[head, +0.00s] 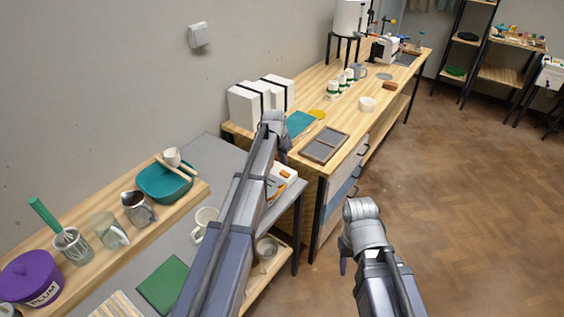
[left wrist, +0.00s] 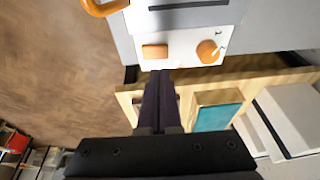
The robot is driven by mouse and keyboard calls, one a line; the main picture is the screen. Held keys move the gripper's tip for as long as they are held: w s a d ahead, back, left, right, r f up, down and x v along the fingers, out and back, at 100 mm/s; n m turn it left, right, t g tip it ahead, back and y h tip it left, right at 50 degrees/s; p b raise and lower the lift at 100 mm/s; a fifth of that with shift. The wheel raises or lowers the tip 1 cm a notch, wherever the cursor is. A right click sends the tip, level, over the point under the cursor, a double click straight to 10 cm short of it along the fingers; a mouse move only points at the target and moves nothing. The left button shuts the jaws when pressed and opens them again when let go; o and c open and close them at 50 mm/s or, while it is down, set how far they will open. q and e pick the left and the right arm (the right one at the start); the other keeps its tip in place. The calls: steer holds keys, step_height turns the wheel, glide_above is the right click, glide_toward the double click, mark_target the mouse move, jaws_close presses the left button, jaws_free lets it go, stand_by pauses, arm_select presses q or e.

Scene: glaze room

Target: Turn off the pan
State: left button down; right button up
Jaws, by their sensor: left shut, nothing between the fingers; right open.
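The pan's white control panel (left wrist: 180,54) shows in the left wrist view, with a rectangular orange switch (left wrist: 155,51) and a round orange knob (left wrist: 208,52) beside dark marks. Part of an orange handle (left wrist: 105,6) shows at the top edge. In the head view the white panel (head: 287,171) peeks out right of my left arm, which hides most of the pan. My left gripper (left wrist: 161,76) is shut and empty, its tips near the panel edge just below the switch; contact cannot be told. My right gripper (head: 344,266) is open, low over the floor, mostly hidden by its wrist.
A wooden shelf holds a purple tub (head: 32,278), a whisk in a jar, a metal jug (head: 138,209) and a teal basin (head: 165,182). A white mug (head: 205,222) stands on the grey table. A long wooden bench (head: 350,105) runs behind. The floor at right is clear.

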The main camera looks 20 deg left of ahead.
mark_target(283, 172)
arm_select(q)
steer(key=f+b, duration=0.2)
steer(key=f, duration=0.1)
steer(key=f+b, duration=0.1)
steer(key=shift+w+a+f, duration=0.15)
steer(key=shift+a, duration=0.1)
